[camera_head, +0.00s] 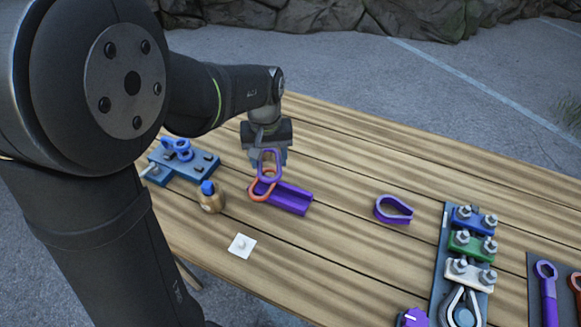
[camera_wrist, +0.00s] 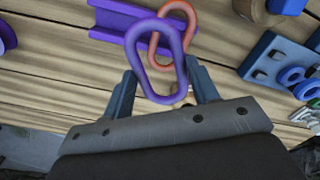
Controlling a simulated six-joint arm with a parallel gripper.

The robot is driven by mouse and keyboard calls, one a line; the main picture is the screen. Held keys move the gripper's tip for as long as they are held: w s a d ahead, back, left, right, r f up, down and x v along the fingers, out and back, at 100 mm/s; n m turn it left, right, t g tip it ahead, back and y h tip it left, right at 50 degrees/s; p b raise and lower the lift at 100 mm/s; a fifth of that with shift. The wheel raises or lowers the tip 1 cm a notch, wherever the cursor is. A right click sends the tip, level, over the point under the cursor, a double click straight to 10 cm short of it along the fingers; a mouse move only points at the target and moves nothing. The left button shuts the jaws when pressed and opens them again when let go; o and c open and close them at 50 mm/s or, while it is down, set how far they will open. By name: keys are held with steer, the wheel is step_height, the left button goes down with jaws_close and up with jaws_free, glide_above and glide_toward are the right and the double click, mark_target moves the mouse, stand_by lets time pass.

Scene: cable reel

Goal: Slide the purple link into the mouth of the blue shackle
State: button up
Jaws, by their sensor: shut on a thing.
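The purple link (camera_head: 281,166) is an oval ring held upright by my gripper (camera_head: 268,149). In the wrist view, the purple link (camera_wrist: 133,56) stands out between the two fingers of my gripper (camera_wrist: 160,82), which are shut on it. An orange link (camera_head: 256,193) is beside and below it; the two overlap in both views, and I cannot tell whether they are linked. Blue curved pieces (camera_head: 182,151) on a blue plate (camera_head: 198,168) at the left look like the blue shackle; its mouth is not clear. Blue rings (camera_wrist: 291,76) also show at the wrist view's right.
A purple channel block (camera_head: 291,201) lies just below the held link. A purple teardrop loop (camera_head: 393,211) and a clamp board (camera_head: 439,265) are at the right. Bare planks lie between.

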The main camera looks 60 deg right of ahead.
steer(key=w+a+n, duration=0.2)
steer(key=w+n, duration=1)
steer(key=w, duration=0.4)
steer(key=shift+s+f, duration=0.15)
steer(key=shift+f, duration=2.4)
steer(key=shift+w+d+f, duration=0.1)
steer(key=shift+w, duration=4)
steer(key=shift+f, duration=0.15)
steer(key=o, duration=1.4)
steer(key=shift+c, duration=0.2)
step_height(320, 180, up, 18)
steer(key=shift+f, duration=0.25)
